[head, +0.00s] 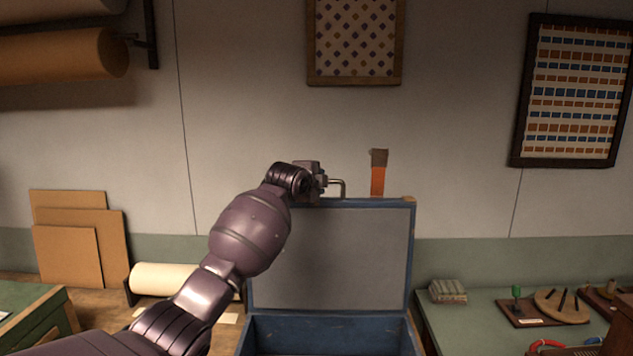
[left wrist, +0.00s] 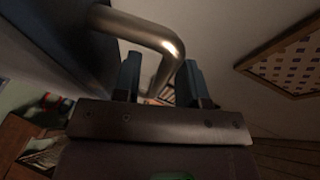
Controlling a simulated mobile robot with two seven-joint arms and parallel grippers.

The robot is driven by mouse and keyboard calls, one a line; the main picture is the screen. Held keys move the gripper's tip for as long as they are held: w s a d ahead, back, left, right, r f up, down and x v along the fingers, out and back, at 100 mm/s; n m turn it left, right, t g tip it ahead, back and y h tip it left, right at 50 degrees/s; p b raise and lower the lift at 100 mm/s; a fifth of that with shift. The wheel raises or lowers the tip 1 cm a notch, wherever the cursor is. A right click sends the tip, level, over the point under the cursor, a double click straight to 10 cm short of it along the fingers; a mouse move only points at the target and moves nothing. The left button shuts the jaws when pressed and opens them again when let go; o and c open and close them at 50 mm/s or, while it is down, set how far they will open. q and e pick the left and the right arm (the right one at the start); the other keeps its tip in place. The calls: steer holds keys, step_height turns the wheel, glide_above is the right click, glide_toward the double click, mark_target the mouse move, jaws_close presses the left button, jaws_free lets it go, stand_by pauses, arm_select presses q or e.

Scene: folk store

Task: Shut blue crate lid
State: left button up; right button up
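The blue crate (head: 330,328) stands low in the middle of the head view. Its lid (head: 409,260) is open and stands roughly upright, with its grey inner face toward me. A bent metal handle (head: 343,187) shows at the lid's top edge. My left gripper (head: 326,184) is at that edge, beside the handle. In the left wrist view the metal handle (left wrist: 150,32) runs down between the two fingers of the left gripper (left wrist: 160,82). The fingers are apart, with a small gap beside the bar. My right gripper is not in view.
A green-topped table (head: 470,325) with a wooden disc (head: 562,306) and small tools is at the right. A cream roll (head: 163,279) and brown boards (head: 78,240) are at the left. An orange-handled brush (head: 378,175) shows behind the lid's top edge.

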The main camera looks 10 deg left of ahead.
arm_select(q)
jaws_close()
stand_by(0.5)
